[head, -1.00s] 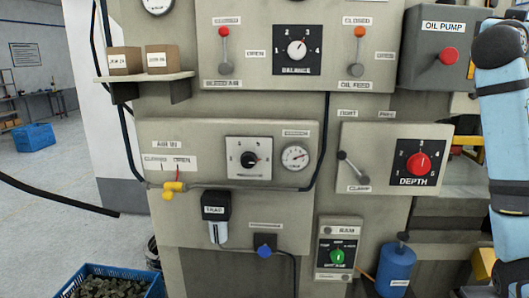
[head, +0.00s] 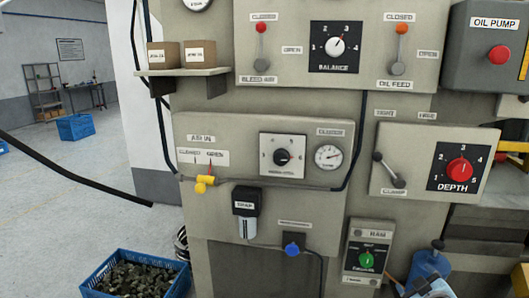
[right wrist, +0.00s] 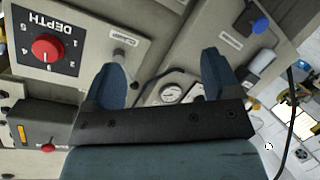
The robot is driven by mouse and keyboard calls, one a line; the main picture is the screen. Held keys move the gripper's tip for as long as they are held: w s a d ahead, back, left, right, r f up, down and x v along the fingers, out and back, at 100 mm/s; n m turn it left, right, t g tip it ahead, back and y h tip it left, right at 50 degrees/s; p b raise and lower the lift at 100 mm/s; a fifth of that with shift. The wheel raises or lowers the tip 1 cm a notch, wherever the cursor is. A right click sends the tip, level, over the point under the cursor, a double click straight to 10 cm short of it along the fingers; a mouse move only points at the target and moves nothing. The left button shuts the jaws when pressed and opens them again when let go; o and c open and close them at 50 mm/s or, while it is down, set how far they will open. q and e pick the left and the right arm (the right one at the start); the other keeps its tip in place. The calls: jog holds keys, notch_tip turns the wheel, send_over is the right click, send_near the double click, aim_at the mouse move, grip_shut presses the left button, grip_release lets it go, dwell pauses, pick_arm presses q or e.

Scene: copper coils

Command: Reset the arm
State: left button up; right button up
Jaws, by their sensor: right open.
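My right gripper (right wrist: 164,75) shows in the right wrist view with its two dark blue fingers spread wide. It is open and nothing is between the fingers. It faces the machine panel, with the depth dial (right wrist: 46,47) to the left of the fingers and a gauge (right wrist: 171,94) seen between them. My left gripper is in neither view.
The machine front carries the balance dial (head: 337,46), the clamp lever (head: 388,170), the ram switch box (head: 368,252) and the yellow air valve (head: 205,184). A blue crate (head: 178,284) of dark parts stands at lower left. The floor (head: 70,215) at left is mostly clear.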

jog(key=s+a+f+n+g+y, duration=0.1)
jog(key=s+a+f+g+y, duration=0.3)
jog(key=s+f, duration=0.85)
jog(key=s+a+f+n+g+y, duration=0.15)
jog(key=s+a+f, duration=0.45)
jog(key=s+f, duration=0.7)
jog(key=s+a+r+m+t+p, duration=0.1)
jog(key=a+r+m, duration=0.4)
jog(key=a, duration=0.8)
jog(key=shift+r+t+p, duration=0.55)
jog(key=shift+r+p, duration=0.1)
jog(key=shift+r, duration=0.2)
